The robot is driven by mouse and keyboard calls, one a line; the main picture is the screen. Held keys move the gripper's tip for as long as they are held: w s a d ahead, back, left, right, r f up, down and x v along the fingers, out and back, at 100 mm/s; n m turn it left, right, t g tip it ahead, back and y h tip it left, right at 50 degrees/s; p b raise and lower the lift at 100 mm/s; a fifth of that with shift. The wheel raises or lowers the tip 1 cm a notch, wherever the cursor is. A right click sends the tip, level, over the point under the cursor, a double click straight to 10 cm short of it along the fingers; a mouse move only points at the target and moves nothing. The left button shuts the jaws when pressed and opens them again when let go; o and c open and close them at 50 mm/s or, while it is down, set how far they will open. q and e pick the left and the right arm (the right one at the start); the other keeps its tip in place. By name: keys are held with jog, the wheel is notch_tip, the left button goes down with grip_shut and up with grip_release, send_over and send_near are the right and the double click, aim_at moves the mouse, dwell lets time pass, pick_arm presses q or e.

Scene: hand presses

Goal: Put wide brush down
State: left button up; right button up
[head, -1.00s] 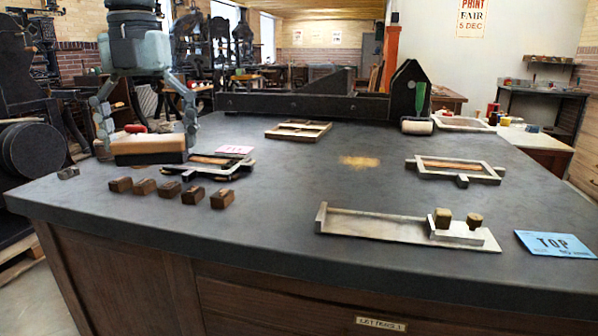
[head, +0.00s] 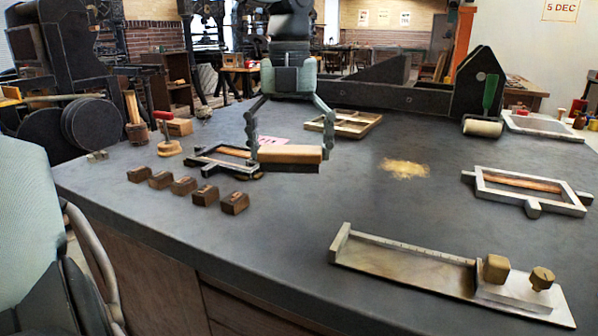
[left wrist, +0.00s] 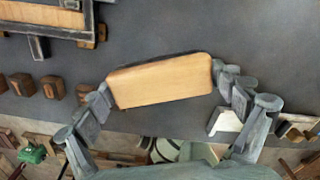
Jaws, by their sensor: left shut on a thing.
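The wide brush (head: 290,154) has a pale wooden block and a dark underside. My left gripper (head: 290,150) is shut on it, one finger at each end of the block. It is over the table, just right of the dark frame at left; I cannot tell whether its underside touches the tabletop. In the left wrist view the block (left wrist: 160,80) lies slightly tilted between the fingertips (left wrist: 163,86). My right gripper is not in view.
The dark frame (head: 193,161) and several small wooden blocks (head: 184,186) lie left of the brush. A pink card (head: 269,143) is partly hidden behind it. A wooden-barred frame (head: 535,198) and a metal composing stick (head: 400,259) lie right. The mid-table is clear around a golden patch (head: 404,168).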

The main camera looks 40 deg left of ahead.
aim_at(298, 193)
pick_arm(q)
jog(key=shift+w+d+f, duration=0.4)
jog(key=shift+w, duration=0.2)
notch_tip(298, 193, down, 4)
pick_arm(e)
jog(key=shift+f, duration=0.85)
pick_arm(q)
jog(key=shift+f, duration=0.1)
jog(key=o, duration=0.9)
jog(key=shift+c, duration=0.2)
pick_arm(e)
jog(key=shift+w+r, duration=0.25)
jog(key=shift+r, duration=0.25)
